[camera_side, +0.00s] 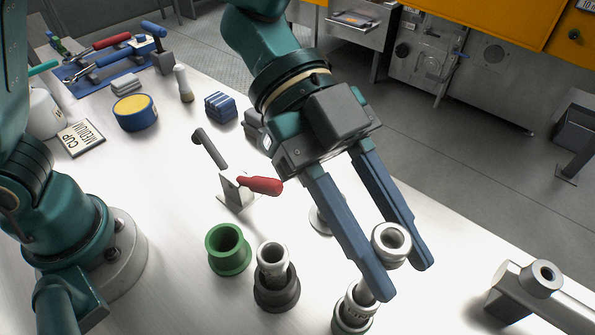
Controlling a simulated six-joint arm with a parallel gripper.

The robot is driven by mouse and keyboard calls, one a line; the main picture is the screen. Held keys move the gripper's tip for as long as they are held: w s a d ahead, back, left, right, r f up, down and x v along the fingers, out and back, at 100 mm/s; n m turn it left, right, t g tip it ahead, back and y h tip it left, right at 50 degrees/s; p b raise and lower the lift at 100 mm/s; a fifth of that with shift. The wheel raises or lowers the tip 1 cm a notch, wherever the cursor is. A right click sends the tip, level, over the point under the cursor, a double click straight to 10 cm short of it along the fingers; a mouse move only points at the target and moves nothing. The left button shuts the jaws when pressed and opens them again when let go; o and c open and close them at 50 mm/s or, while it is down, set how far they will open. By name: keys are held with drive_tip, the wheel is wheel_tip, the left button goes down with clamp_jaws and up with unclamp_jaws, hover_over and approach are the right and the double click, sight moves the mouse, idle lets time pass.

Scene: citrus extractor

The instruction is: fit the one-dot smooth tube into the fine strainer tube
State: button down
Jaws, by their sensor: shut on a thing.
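My gripper (400,272) points down toward the front right, its two long blue fingers shut on a silver tube. The wide, hollow collar of this held tube (390,240) shows between the fingers; its lower part is hidden. Just below and left of the fingertips, another silver tube (356,304) stands upright in a dark holder at the picture's bottom edge. A third silver tube (272,256) stands upright in a black holder (277,293) farther left. I cannot make out dots or strainer holes, so I cannot tell which tube is the one-dot smooth or the fine strainer.
A green holder (228,250) stands empty at left. A red-handled clamp (240,184) stands behind it. A metal housing with a round opening (540,285) lies at right. A yellow-topped blue tub (134,112), a sign (81,138) and tools are farther back.

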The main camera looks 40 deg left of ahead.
drive_tip(key=shift+f, duration=0.3)
drive_tip(key=shift+f, duration=0.3)
drive_tip(key=c, duration=0.5)
unclamp_jaws()
drive_tip(key=shift+c, duration=0.2)
drive_tip(key=shift+r, duration=0.15)
